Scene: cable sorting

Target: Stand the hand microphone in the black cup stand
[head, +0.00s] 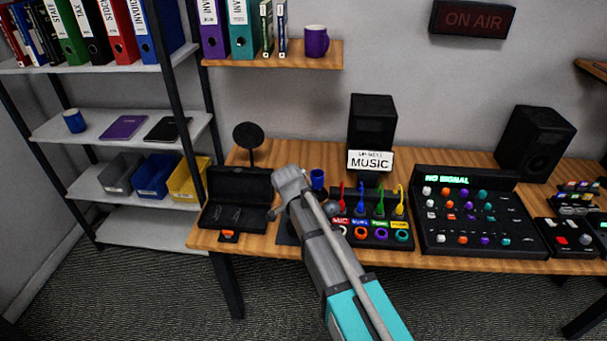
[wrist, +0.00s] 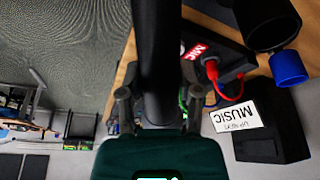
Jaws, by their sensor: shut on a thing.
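My gripper (wrist: 157,95) is shut on a dark cylinder, the hand microphone's handle (wrist: 161,50), in the wrist view. The handle runs out of the top edge, so its far end is not visible. The black cup stand (wrist: 262,18) shows at the upper right of the wrist view, to the right of the held microphone and apart from it. In the head view my arm hides most of the gripper and the stand. A grey ball (head: 331,208) shows just right of my arm; I cannot tell for sure whether it is the microphone's head.
A cable panel (head: 375,239) with coloured plugs lies to the right, and an open black case (head: 214,217) to the left. A MUSIC sign (head: 370,161) and speaker (head: 373,120) stand behind.

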